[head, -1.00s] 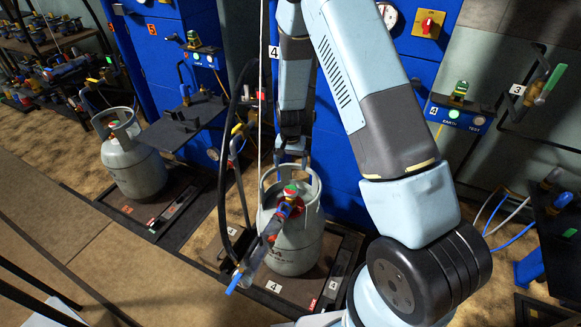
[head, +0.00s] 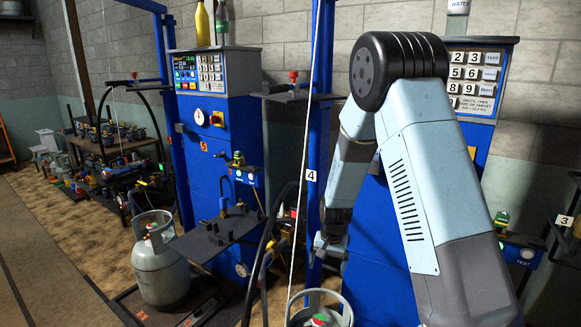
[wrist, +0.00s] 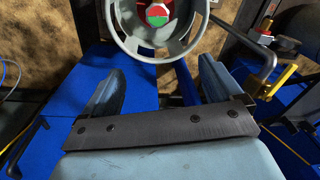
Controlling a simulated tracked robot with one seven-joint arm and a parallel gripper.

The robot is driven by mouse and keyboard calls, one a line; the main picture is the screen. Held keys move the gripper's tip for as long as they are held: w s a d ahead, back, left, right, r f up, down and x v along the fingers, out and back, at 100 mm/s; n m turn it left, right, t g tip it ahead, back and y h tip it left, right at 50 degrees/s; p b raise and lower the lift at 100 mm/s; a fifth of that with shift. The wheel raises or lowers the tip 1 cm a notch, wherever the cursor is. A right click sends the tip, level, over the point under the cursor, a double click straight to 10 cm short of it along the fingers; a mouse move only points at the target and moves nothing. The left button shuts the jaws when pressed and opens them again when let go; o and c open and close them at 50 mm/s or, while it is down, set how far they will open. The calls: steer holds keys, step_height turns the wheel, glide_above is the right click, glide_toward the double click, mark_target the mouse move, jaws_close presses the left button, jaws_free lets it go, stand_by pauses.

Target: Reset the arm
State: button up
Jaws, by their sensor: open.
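My gripper (head: 330,243) hangs down in front of the blue scale column, above the nearer grey gas cylinder (head: 320,308). In the wrist view its two fingers (wrist: 155,90) stand wide apart with nothing between them. The cylinder's ring collar (wrist: 122,40) and its red and green valve (wrist: 158,14) lie beyond the fingers, apart from them. In the head view only the top of this cylinder shows at the bottom edge. My arm is folded, with its black elbow joint high at the upper right.
Another grey cylinder (head: 161,262) stands on a scale platform at left. A dark shelf (head: 214,240) juts out beside it. A white cord and black hose hang left of my gripper. Blue cabinets (head: 212,150) with keypads stand behind. Open floor (head: 45,260) lies at far left.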

steer(key=s+d+r+n+t, duration=0.1)
steer(key=s+d+r, duration=0.15)
steer(key=r, duration=0.55)
steer(key=s+d+r+t, duration=0.1)
steer(key=s+r, duration=0.3)
steer(key=r, duration=0.4)
steer(key=s+d+r+n, duration=0.1)
steer(key=s+d+r, duration=0.15)
steer(key=r, duration=0.55)
steer(key=s+d+r+t, duration=0.1)
steer(key=s+d+r, duration=0.1)
steer(key=s, duration=0.5)
steer(key=s+d+r+t, duration=0.1)
steer(key=s+r, duration=0.4)
steer(key=s, duration=0.2)
steer(key=s+d+r+n+t, duration=0.1)
steer(key=s+d+r, duration=0.1)
steer(key=s+r, duration=0.2)
steer(key=s, duration=0.3)
steer(key=shift+s+d, duration=0.25)
steer(key=shift+d, duration=0.05)
